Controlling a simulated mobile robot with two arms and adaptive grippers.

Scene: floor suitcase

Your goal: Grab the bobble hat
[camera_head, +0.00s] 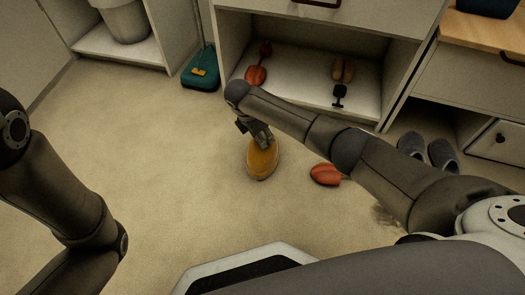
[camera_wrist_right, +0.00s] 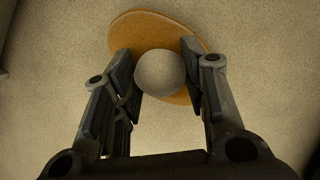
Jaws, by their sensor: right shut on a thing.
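The bobble hat (camera_head: 263,160) is yellow-orange and is at the middle of the floor in the head view. In the right wrist view the hat (camera_wrist_right: 150,26) spreads behind the fingers, with its round grey bobble (camera_wrist_right: 160,75) between them. My right gripper (camera_head: 261,139) comes down from above and is shut on the bobble; it also shows in the right wrist view (camera_wrist_right: 160,78). I cannot tell whether the hat touches the floor. My left arm is at the left edge of the head view, and its gripper is out of sight.
A red object (camera_head: 326,174) lies on the floor right of the hat. An open shelf (camera_head: 300,97) behind holds red and tan items. The floor left of the hat is clear.

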